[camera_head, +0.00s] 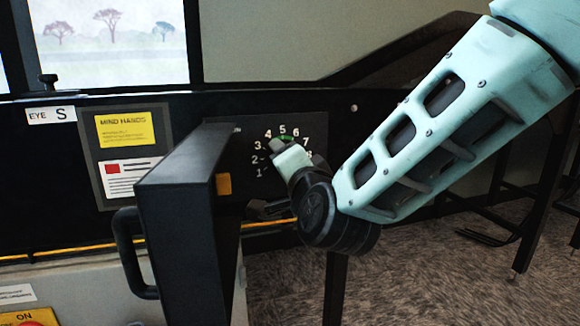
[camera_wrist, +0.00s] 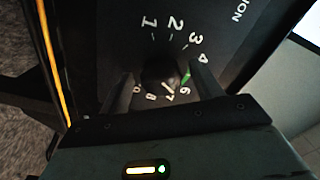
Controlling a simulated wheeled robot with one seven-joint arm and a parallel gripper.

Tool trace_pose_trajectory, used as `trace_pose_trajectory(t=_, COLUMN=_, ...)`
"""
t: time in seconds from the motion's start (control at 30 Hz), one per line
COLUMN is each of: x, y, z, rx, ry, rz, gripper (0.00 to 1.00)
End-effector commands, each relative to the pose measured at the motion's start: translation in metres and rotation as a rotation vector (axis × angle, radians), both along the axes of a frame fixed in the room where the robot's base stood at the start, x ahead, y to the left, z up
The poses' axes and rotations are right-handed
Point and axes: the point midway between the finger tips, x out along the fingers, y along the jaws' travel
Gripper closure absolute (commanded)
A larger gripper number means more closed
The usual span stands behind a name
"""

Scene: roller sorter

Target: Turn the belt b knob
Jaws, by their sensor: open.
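The dark round knob (camera_wrist: 161,72) sits in the middle of a numbered dial on a black panel. A white mark on the knob points near the 7. A green mark lies on the dial near the 5. In the wrist view, one finger of my gripper (camera_wrist: 162,80) is on each side of the knob, open around it; I cannot tell whether either finger touches it. In the head view my gripper (camera_head: 283,160) is in front of the dial panel (camera_head: 316,126) and hides the knob.
A black upright housing with a handle (camera_head: 180,200) stands close left of my gripper. A yellow "MIND HANDS" sign (camera_head: 124,129) is on the panel to the left. A dark sloping rail (camera_head: 400,55) runs behind my arm. Carpeted floor (camera_head: 420,270) is open at the lower right.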

Motion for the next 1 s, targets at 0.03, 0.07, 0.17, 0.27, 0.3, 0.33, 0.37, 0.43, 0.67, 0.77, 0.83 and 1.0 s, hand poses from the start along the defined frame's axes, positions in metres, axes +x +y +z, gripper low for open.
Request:
trace_pose_trajectory(t=0.03, x=-0.001, y=0.0, z=0.001, rx=0.0, ry=0.0, rz=0.0, gripper=0.35)
trace_pose_trajectory(t=0.07, x=-0.002, y=-0.001, z=0.001, rx=0.0, ry=-0.001, rz=0.001, gripper=0.35)
trace_pose_trajectory(t=0.17, x=-0.011, y=-0.003, z=0.002, rx=-0.001, ry=-0.001, rz=0.001, gripper=0.35)
trace_pose_trajectory(t=0.27, x=-0.027, y=-0.007, z=0.004, rx=-0.001, ry=0.0, rz=0.002, gripper=0.35)
trace_pose_trajectory(t=0.3, x=-0.036, y=-0.009, z=0.004, rx=-0.001, ry=0.0, rz=0.003, gripper=0.35)
trace_pose_trajectory(t=0.33, x=-0.042, y=-0.011, z=0.004, rx=-0.001, ry=0.001, rz=0.004, gripper=0.35)
trace_pose_trajectory(t=0.37, x=-0.049, y=-0.013, z=0.004, rx=-0.002, ry=0.001, rz=0.004, gripper=0.35)
trace_pose_trajectory(t=0.43, x=-0.065, y=-0.018, z=0.004, rx=-0.002, ry=0.0, rz=0.003, gripper=0.35)
trace_pose_trajectory(t=0.67, x=-0.118, y=-0.033, z=0.003, rx=-0.002, ry=0.0, rz=0.004, gripper=0.35)
trace_pose_trajectory(t=0.77, x=-0.129, y=-0.037, z=-0.004, rx=0.003, ry=-0.006, rz=0.001, gripper=0.35)
trace_pose_trajectory(t=0.83, x=-0.138, y=-0.039, z=-0.004, rx=0.003, ry=-0.006, rz=0.001, gripper=0.35)
trace_pose_trajectory(t=1.0, x=-0.15, y=-0.044, z=-0.005, rx=0.002, ry=-0.005, rz=-0.003, gripper=0.35)
